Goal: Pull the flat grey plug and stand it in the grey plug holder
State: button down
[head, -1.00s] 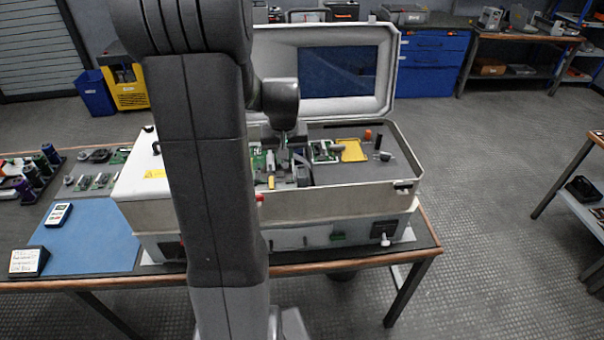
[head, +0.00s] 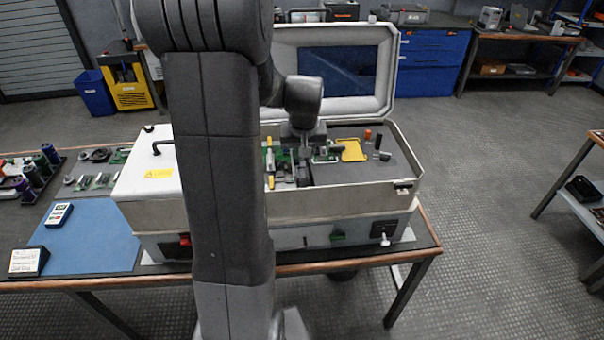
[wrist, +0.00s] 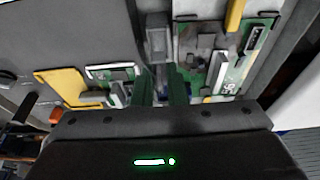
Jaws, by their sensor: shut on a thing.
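My gripper (wrist: 162,88) is in the lower middle of the wrist view, its two dark fingers close together. It is shut on a narrow grey piece between them, which looks like the flat grey plug (wrist: 160,78) and is mostly hidden by the fingers. A grey upright block (wrist: 157,35) stands just beyond the fingertips; I cannot tell if it is the grey plug holder. In the head view the gripper (head: 304,152) is low inside the open case, among the boards. Whether the plug is seated or free does not show.
The open case (head: 300,212) has a raised lid (head: 392,70) behind. A green board with a yellow lever (wrist: 234,16) is close on the right of the wrist view. A yellow tray (head: 353,150), an orange knob and dark posts are to the gripper's right in the head view.

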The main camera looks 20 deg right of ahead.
jog(key=shift+f, duration=0.1)
dwell(0.3)
jog(key=shift+f+b, duration=0.9)
jog(key=shift+f, duration=0.1)
jog(key=shift+f+b, duration=0.6)
jog(key=shift+f, duration=0.15)
dwell(0.4)
jog(key=c, duration=1.4)
grip_release()
jog(key=shift+s, duration=0.15)
jog(key=shift+o, duration=0.2)
jog(key=shift+a+r, duration=0.1)
jog(key=shift+r, duration=0.05)
jog(key=d+b+v, duration=0.1)
jog(key=v, duration=1.2)
jog(key=shift+a+r, duration=0.3)
jog(key=shift+r, duration=0.1)
jog(key=shift+f, duration=0.15)
